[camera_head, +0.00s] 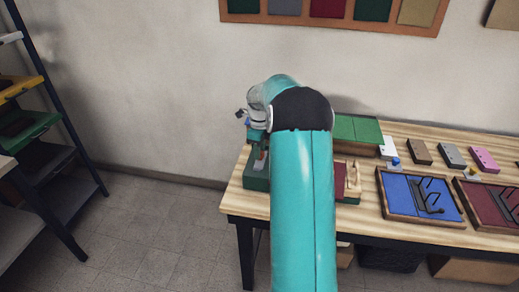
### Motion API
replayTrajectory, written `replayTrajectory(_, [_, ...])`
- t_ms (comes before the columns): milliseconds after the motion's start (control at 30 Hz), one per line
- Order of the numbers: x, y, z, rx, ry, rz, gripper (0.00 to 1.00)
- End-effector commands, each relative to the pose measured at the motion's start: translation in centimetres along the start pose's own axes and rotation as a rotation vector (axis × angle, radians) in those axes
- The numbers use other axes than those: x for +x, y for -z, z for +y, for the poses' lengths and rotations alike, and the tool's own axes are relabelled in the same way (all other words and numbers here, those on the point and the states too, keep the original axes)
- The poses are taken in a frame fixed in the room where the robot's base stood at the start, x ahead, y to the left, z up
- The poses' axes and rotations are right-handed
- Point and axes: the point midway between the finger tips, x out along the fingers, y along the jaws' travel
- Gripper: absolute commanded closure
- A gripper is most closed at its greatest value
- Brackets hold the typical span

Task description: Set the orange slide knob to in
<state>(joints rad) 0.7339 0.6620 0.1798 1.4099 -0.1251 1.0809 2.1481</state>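My teal arm reaches from the bottom of the view up over the left part of the wooden table (236,204). My gripper (242,115) shows only as a small dark part at the left of the arm's far end. Its fingers are too small and hidden to tell open from shut. It is above a dark green box (256,182) at the table's left end. I cannot make out the orange slide knob; my arm hides much of this area.
A green cover (357,130) lies behind my arm. To the right are a blue tray (400,190) with dark hooks, a maroon tray (490,203), and several small brown, grey and pink blocks. Shelving (50,140) stands at the left, with clear floor (150,225) between.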

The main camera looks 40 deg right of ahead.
Motion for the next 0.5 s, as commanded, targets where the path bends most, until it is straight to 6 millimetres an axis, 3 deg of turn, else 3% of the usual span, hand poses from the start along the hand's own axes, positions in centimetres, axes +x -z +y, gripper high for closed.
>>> replayTrajectory(33, [0.0, 0.0, 0.0, 0.000, 0.000, 0.000, 0.85])
replayTrajectory(100, [0.0, 0.0, 0.0, 0.000, 0.000, 0.000, 0.99])
replayTrajectory(133, [0.0, 0.0, 0.0, 0.000, 0.000, 0.000, 1.00])
replayTrajectory(267, [0.0, 0.3, -0.1, 0.001, 0.000, 0.000, 1.00])
replayTrajectory(500, [-0.1, 3.7, -0.8, 0.002, 0.002, 0.000, 1.00])
